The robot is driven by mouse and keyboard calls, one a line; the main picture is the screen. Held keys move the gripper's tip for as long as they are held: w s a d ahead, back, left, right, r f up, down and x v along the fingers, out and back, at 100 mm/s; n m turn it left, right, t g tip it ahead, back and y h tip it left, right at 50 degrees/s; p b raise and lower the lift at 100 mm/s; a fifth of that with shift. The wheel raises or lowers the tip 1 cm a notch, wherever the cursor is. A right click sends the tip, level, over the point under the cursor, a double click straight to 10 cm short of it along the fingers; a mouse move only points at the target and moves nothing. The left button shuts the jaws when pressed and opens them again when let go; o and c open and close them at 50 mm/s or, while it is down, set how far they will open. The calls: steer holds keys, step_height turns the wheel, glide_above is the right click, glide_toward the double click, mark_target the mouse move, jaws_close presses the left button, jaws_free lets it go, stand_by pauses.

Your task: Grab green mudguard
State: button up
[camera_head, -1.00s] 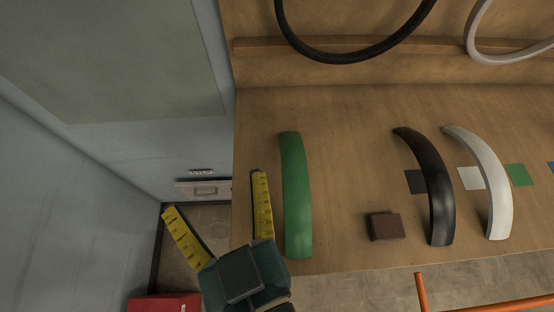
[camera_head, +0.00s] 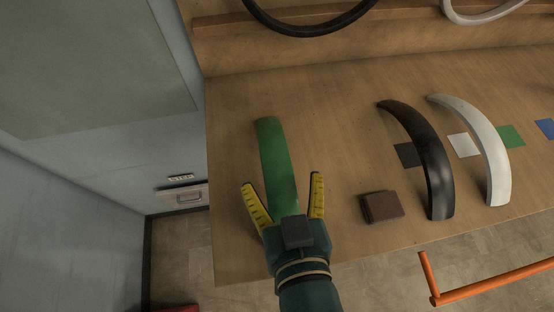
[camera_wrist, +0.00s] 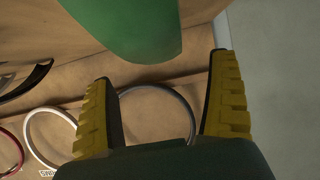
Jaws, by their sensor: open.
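The green mudguard (camera_head: 277,160) is a curved green strip lying lengthwise near the left end of the wooden bench. My gripper (camera_head: 284,200) is open over its near end, with one yellow finger on each side of it. The gripper's palm hides the mudguard's near tip in the head view. In the wrist view the green mudguard (camera_wrist: 128,22) fills the top, with its rounded end just beyond the gap between my yellow fingers (camera_wrist: 160,92). I cannot tell whether the fingers touch it.
A black mudguard (camera_head: 428,160) and a white mudguard (camera_head: 487,150) lie to the right on the wooden bench (camera_head: 330,130). A brown block (camera_head: 381,206) sits between my gripper and the black one. An orange bar (camera_head: 495,281) stands off the front edge. Tyres hang at the back.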

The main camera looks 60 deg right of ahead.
mark_target(278, 164)
steer(key=p+x, duration=0.1)
steer(key=x, duration=0.4)
steer(key=shift+w+d, duration=0.2)
steer(key=shift+w, duration=0.05)
steer(key=c, duration=1.3)
